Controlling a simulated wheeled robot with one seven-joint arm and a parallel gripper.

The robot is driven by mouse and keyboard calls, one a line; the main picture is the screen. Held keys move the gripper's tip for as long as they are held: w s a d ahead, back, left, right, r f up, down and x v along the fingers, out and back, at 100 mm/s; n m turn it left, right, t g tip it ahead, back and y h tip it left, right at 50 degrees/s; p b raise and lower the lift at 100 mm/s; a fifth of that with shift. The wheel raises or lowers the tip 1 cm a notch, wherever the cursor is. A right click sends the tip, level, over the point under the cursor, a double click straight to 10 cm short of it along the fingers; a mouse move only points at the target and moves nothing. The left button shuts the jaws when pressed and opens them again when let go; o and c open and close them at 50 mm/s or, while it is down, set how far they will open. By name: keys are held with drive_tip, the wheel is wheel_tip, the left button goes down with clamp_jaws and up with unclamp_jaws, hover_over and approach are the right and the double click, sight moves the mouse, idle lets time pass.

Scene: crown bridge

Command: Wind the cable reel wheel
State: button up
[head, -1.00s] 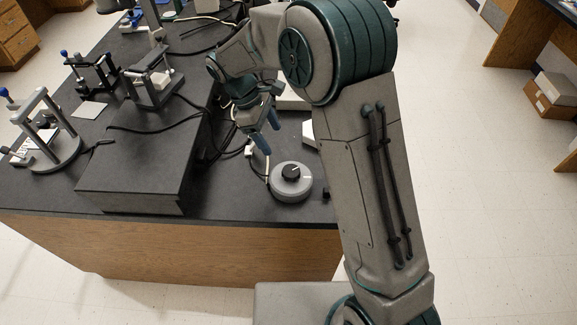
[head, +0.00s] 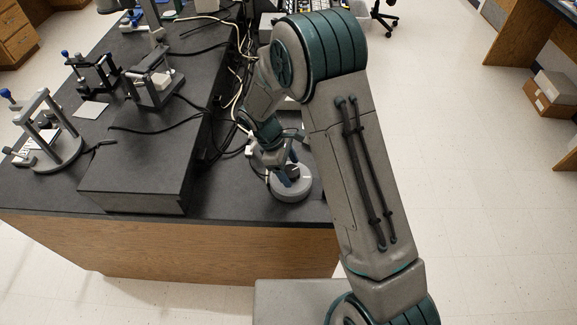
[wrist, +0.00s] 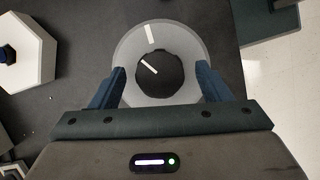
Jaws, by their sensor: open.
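The cable reel wheel (head: 291,189) is a round grey disc with a black knob (wrist: 160,72) at its centre, on the black bench top near its front edge. In the wrist view the grey disc (wrist: 129,52) shows a white mark at its rim, and the knob has a white line pointing to the upper left. My gripper (head: 286,176) is over the wheel, pointing down. In the wrist view its two blue fingers (wrist: 160,84) are open, one on each side of the knob and apart from it. Their height above the disc is hard to tell.
A long black raised box (head: 140,160) lies left of the wheel, with black cables behind it. Lab stands (head: 50,140) are at the far left.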

drive_tip(key=c, duration=1)
drive_tip(key=shift+o, duration=0.2)
drive_tip(key=shift+w, duration=0.1)
